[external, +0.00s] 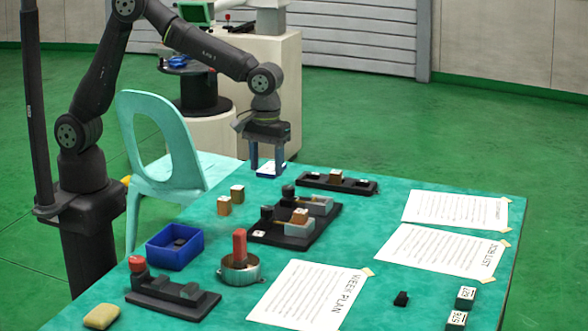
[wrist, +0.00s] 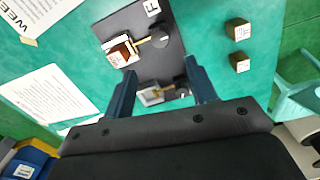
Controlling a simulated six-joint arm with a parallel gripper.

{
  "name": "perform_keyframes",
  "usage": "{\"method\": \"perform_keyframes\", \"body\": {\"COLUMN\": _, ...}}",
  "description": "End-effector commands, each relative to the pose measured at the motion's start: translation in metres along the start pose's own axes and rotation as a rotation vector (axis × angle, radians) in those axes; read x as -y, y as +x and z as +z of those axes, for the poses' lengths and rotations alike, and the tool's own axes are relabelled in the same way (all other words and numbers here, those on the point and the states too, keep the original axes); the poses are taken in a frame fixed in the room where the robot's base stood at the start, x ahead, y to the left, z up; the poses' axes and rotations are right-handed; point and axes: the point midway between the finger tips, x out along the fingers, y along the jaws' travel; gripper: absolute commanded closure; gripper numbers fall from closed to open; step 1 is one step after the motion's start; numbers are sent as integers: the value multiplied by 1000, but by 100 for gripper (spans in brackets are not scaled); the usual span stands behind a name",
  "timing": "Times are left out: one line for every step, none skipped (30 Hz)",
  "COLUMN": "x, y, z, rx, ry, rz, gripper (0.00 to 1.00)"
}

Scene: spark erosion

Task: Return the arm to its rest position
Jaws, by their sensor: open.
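My gripper (external: 268,168) points down over the far edge of the teal table (external: 375,200), with its jaws apart. In the wrist view its two blue fingers (wrist: 160,70) are spread, with no object held between them. A small white and blue item (external: 269,170) shows at the fingertips in the external view; I cannot tell its height relative to them. My arm reaches across above the chair, bent at the elbow.
A dark fixture (external: 337,183) is near my gripper, and another fixture (external: 270,238) holds a brown-topped block (external: 299,215). Two brown cubes (wrist: 239,45) stand beside them. Papers lie right.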

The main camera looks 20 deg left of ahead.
Motion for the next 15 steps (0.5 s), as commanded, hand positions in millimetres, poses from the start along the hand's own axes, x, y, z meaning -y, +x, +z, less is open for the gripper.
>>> {"method": "perform_keyframes", "body": {"x": 1, "y": 12, "z": 0, "rx": 1, "ry": 0, "rz": -5, "gripper": 48}}
{"method": "perform_keyframes", "body": {"x": 1, "y": 17, "z": 0, "rx": 1, "ry": 0, "rz": -4, "gripper": 48}}
{"method": "perform_keyframes", "body": {"x": 1, "y": 26, "z": 0, "rx": 1, "ry": 0, "rz": -5, "gripper": 48}}
{"method": "perform_keyframes", "body": {"x": 1, "y": 32, "z": 0, "rx": 1, "ry": 0, "rz": -4, "gripper": 48}}
{"method": "perform_keyframes", "body": {"x": 1, "y": 38, "z": 0, "rx": 1, "ry": 0, "rz": -5, "gripper": 48}}
{"method": "perform_keyframes", "body": {"x": 1, "y": 46, "z": 0, "rx": 1, "ry": 0, "rz": -4, "gripper": 48}}
{"method": "perform_keyframes", "body": {"x": 1, "y": 52, "z": 0, "rx": 1, "ry": 0, "rz": -5, "gripper": 48}}
{"method": "perform_keyframes", "body": {"x": 1, "y": 58, "z": 0, "rx": 1, "ry": 0, "rz": -6, "gripper": 48}}
{"method": "perform_keyframes", "body": {"x": 1, "y": 65, "z": 0, "rx": 1, "ry": 0, "rz": -4, "gripper": 48}}
{"method": "perform_keyframes", "body": {"x": 1, "y": 70, "z": 0, "rx": 1, "ry": 0, "rz": -4, "gripper": 48}}
{"method": "perform_keyframes", "body": {"x": 1, "y": 76, "z": 0, "rx": 1, "ry": 0, "rz": -4, "gripper": 48}}
{"method": "perform_keyframes", "body": {"x": 1, "y": 82, "z": 0, "rx": 1, "ry": 0, "rz": -4, "gripper": 48}}
{"method": "perform_keyframes", "body": {"x": 1, "y": 86, "z": 0, "rx": 1, "ry": 0, "rz": -4, "gripper": 48}}
{"method": "perform_keyframes", "body": {"x": 1, "y": 90, "z": 0, "rx": 1, "ry": 1, "rz": -3, "gripper": 48}}
{"method": "perform_keyframes", "body": {"x": 1, "y": 95, "z": 0, "rx": 1, "ry": 1, "rz": -3, "gripper": 48}}
